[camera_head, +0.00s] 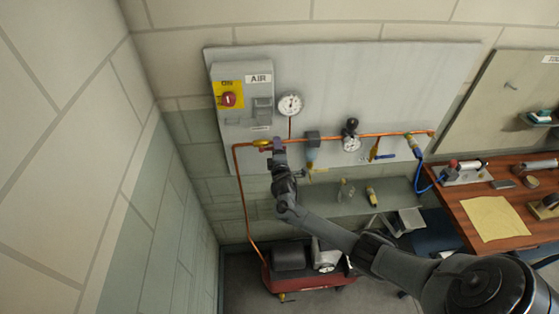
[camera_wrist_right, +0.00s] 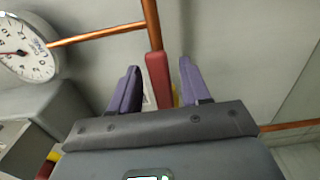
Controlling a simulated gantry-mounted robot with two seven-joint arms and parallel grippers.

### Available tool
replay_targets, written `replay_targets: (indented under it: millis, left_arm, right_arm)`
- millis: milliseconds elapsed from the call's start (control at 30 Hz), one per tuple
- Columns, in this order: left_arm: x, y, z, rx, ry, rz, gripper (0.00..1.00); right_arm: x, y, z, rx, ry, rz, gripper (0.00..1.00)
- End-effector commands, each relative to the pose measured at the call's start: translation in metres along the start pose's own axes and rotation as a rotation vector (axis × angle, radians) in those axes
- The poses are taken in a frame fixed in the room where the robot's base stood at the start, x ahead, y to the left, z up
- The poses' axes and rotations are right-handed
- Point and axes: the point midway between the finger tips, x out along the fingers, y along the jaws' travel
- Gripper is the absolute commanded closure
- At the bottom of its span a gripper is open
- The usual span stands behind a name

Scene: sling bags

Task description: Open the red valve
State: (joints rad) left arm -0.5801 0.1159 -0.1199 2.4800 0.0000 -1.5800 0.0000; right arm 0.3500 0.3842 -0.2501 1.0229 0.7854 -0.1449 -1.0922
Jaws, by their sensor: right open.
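The red valve handle (camera_wrist_right: 158,82) shows in the right wrist view as a red bar lying between the two purple fingers of my right gripper (camera_wrist_right: 158,65). The fingers are open, with a visible gap on each side of the bar. In the head view my right gripper (camera_head: 277,148) is at the copper pipe on the wall panel, just right of a yellow fitting (camera_head: 261,143), and it hides the handle there. My left gripper is in neither view.
A grey AIR box with a red knob (camera_head: 229,99) is above left of the gripper. A pressure gauge (camera_head: 290,105) sits close by on the panel. The copper pipe (camera_head: 380,135) runs right. A red compressor (camera_head: 307,280) stands below; a wooden bench (camera_head: 455,205) is at right.

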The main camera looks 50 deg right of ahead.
Motion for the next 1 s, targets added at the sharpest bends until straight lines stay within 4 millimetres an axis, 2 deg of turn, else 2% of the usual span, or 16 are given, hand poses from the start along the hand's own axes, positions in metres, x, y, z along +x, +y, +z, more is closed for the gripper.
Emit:
replay_targets:
  millis: [300,500,700,1000]
  left_arm:
    - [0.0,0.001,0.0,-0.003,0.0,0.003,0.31]
    - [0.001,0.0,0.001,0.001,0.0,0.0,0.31]
    - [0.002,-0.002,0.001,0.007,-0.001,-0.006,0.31]
    - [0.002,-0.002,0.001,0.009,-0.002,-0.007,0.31]
  right_arm:
    - [-0.052,-0.001,0.0,0.001,0.002,-0.002,0.53]
    - [-0.079,-0.001,-0.001,0.0,0.002,-0.001,0.53]
    - [-0.09,0.0,0.0,0.0,0.001,-0.001,0.53]
    - [-0.091,0.0,0.0,-0.001,0.0,-0.001,0.53]
